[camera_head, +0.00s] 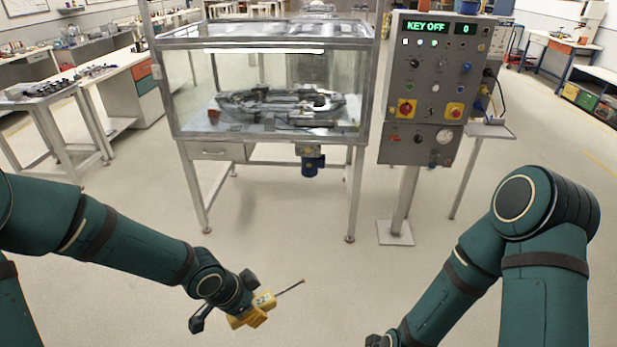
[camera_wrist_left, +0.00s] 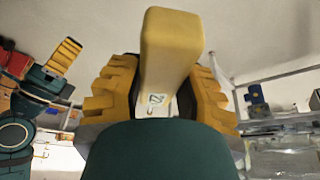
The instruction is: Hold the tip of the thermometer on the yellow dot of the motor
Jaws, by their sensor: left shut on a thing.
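My left gripper (camera_head: 246,316) is shut on the thermometer (camera_head: 265,300), a yellow body with a small display and a thin dark probe pointing right and slightly up in the head view. In the left wrist view the thermometer body (camera_wrist_left: 170,50) sits between the yellow finger pads of my left gripper (camera_wrist_left: 160,90); its probe is hidden there. The blue motor (camera_head: 311,165) hangs under the glass-walled table, well apart from the probe tip. The motor also shows in the left wrist view (camera_wrist_left: 256,98). I cannot make out its yellow dot. My right gripper (camera_wrist_left: 64,56) shows partly; its jaw state is unclear.
The table with a glass enclosure (camera_head: 270,90) stands ahead on metal legs. A grey control panel (camera_head: 432,85) reading KEY OFF stands on a post right of it. A workbench (camera_head: 125,75) is at the left. The floor between my arms and the table is clear.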

